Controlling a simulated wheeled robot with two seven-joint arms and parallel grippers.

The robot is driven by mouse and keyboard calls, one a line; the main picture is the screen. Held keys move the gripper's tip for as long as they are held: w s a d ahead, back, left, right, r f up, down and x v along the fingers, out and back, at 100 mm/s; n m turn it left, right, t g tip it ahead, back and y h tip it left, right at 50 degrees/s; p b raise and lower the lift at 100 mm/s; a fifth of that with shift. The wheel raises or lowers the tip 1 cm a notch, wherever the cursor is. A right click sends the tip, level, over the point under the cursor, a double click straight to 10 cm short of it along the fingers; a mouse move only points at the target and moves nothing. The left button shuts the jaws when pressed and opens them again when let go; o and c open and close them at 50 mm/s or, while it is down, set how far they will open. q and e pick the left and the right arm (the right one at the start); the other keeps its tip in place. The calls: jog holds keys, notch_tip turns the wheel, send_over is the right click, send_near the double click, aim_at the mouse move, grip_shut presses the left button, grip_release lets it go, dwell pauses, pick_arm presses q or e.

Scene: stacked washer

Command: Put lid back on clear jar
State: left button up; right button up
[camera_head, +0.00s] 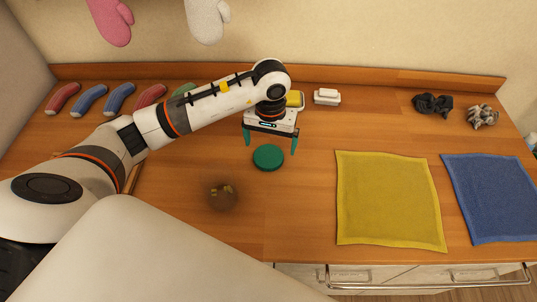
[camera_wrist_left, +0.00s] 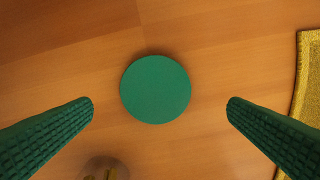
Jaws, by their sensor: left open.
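The green round lid (camera_head: 268,157) lies flat on the wooden counter. In the left wrist view the lid (camera_wrist_left: 155,89) sits between and beyond my two green fingertips, with bare wood around it. The clear jar (camera_head: 222,197) stands on the counter to the lid's lower left, open at the top, with small yellowish pieces inside. Part of the jar (camera_wrist_left: 106,168) shows at the bottom edge of the left wrist view. My left gripper (camera_head: 270,145) is open and empty above the lid, fingers pointing down, not touching it. My right gripper is not in view.
A yellow cloth (camera_head: 390,200) and a blue cloth (camera_head: 492,197) lie on the right. A white block (camera_head: 327,97) stands behind the gripper. Wood between lid and yellow cloth is clear.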

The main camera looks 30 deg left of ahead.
aim_at(268, 155)
pick_arm(q)
jog(key=shift+f+p, duration=0.3)
jog(key=shift+f, duration=0.05)
jog(key=f, duration=0.1)
jog(key=f+p, duration=0.1)
jog(key=f, duration=0.1)
jog(key=shift+a+f, duration=0.25)
jog(key=shift+f, duration=0.05)
jog(key=shift+w+f+p, duration=0.1)
jog(key=shift+f+p, duration=0.2)
jog(key=shift+f, duration=0.15)
jog(key=c, duration=1.1)
